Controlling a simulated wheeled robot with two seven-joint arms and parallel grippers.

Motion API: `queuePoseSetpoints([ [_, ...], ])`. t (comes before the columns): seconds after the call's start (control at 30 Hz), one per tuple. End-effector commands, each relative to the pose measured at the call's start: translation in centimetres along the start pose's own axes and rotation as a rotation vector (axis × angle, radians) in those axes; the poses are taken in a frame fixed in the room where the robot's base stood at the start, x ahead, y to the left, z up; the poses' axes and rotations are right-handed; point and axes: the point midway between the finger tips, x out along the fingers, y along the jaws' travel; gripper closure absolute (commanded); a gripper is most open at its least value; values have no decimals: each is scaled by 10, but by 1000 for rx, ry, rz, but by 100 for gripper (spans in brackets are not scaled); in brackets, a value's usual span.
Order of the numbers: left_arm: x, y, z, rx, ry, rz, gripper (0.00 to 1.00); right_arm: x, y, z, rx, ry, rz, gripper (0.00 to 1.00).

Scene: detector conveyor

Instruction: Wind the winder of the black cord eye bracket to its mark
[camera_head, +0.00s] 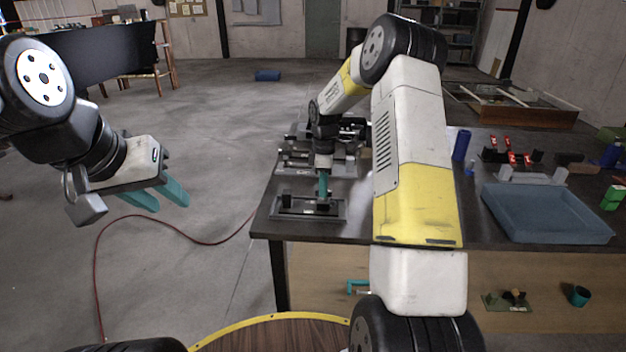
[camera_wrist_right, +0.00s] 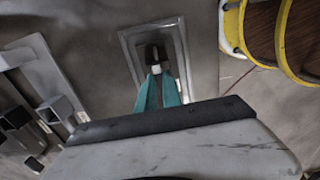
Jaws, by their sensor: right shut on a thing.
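A grey bracket plate (camera_head: 305,212) lies near the front left corner of the dark workbench. A small black upright part (camera_head: 286,201) stands on its left end. My right gripper (camera_head: 323,196) points down at the plate's right side, with teal fingers shut on a small part, apparently the winder. In the right wrist view the fingers (camera_wrist_right: 158,85) close on this winder (camera_wrist_right: 156,69), dark on top with a pale section, inside the plate's pale frame (camera_wrist_right: 128,38). Any mark is too small or hidden to make out. My left gripper (camera_head: 166,199) hangs open and empty over the floor, left of the bench.
Other grey metal fixtures (camera_head: 300,160) stand just behind the bracket. A blue-grey tray (camera_head: 545,212), a blue cylinder (camera_head: 461,145) and red-and-black parts (camera_head: 513,157) are on the bench's right side. A red hose (camera_head: 165,220) lies on the floor at left.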

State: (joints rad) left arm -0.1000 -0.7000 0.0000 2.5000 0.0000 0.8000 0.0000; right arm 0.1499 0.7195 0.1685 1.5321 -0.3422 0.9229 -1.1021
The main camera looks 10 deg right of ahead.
Motion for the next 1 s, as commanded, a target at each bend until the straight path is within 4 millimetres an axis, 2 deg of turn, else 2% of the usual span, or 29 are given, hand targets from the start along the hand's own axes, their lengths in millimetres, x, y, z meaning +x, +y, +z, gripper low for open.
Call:
queuePoseSetpoints([
  [0.37,0,0,0,0,0,0,64,-1,0,-1,94,1,1,100],
  [1.0,0,0,0,0,0,0,64,-1,1,0,588,2,3,100],
])
